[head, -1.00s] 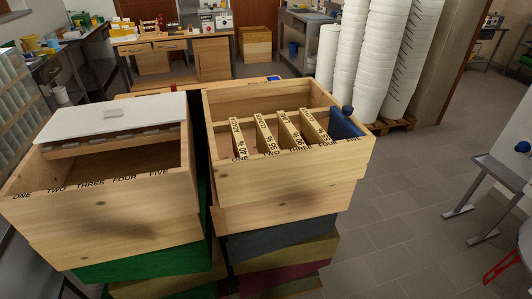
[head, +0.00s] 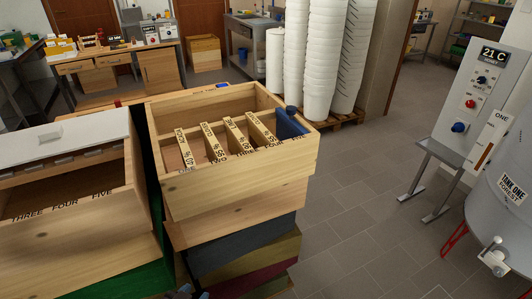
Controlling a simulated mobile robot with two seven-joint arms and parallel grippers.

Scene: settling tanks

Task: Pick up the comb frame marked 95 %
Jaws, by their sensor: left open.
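Several comb frames stand in the open wooden box (head: 235,190) at the middle, their top bars showing: a first (head: 184,148), a second (head: 212,142), a third (head: 236,134) and a fourth (head: 261,129), from left to right. Each bar carries a name and a percentage, too small and turned to read surely, so I cannot tell which one is marked 95 %. Their lower parts are hidden in the box. My left gripper (head: 195,291) barely shows at the bottom edge, open, below and in front of the box stack and apart from the frames. My right gripper is not in view.
A blue block with a knob (head: 290,122) fills the right end of the box. Another wooden box (head: 70,230) with a white lid (head: 60,142) stands at left. White bucket stacks (head: 310,60) stand behind. A steel tank (head: 505,190) is at right. Floor between is clear.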

